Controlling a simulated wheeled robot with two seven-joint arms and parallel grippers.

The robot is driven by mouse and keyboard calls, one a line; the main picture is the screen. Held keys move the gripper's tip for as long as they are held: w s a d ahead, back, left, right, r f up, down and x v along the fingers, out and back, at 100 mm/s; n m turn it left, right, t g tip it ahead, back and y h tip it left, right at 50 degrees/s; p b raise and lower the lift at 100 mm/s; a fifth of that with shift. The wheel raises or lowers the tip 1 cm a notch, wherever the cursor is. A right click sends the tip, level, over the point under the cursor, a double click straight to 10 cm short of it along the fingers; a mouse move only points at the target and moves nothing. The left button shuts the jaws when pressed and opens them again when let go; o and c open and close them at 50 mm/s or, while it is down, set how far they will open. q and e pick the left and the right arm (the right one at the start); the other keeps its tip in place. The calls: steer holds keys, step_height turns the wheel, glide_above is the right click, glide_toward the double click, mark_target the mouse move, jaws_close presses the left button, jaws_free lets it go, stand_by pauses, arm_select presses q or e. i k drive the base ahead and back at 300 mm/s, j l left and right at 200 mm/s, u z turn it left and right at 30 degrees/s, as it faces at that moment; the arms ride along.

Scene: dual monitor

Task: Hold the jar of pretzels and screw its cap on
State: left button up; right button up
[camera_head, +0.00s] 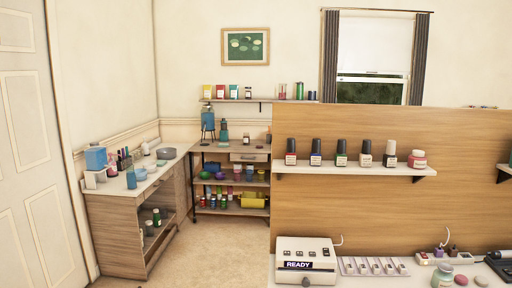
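Neither of my grippers is in view. I cannot make out a jar that clearly holds pretzels. A small pale green jar (442,276) stands upright on the white counter at the lower right, cut by the bottom edge. Small round pieces (461,280) lie just right of it; they are too small to tell whether one is a cap.
A white box marked READY (305,262) and a bottle rack (373,267) sit on the white counter (349,283). A wooden partition (460,210) rises behind. A cabinet (118,235) and shelf unit (232,212) stand at left. Carpet (215,250) between them is clear.

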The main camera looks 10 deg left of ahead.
mark_target(245, 135)
steer(key=u, duration=1.75)
steer(key=i+z, duration=0.15)
steer(key=i, duration=0.5)
steer(key=i+j+z, duration=0.1)
steer(key=i, duration=0.55)
steer(key=i+j+z, duration=0.15)
steer(key=i, duration=0.55)
steer(key=i+l+z, duration=0.3)
steer(key=i, duration=0.35)
steer(key=i+z, duration=0.3)
steer(key=i, duration=0.35)
steer(key=i+j+z, duration=0.15)
steer(key=i+z, duration=0.15)
steer(key=i, duration=0.35)
steer(key=i+j+z, duration=0.25)
steer(key=i, duration=0.4)
steer(key=i+l, duration=0.15)
steer(key=i, duration=0.7)
steer(key=i+l, duration=0.15)
steer(key=i, duration=0.65)
steer(key=i+j+u, duration=0.15)
steer(key=i+u, duration=0.2)
steer(key=i, duration=0.15)
steer(key=i+u, duration=0.35)
steer(key=i, duration=0.15)
steer(key=i+l+u, duration=0.1)
steer(key=i+u, duration=0.3)
steer(key=i+z, duration=0.15)
steer(key=z, duration=0.3)
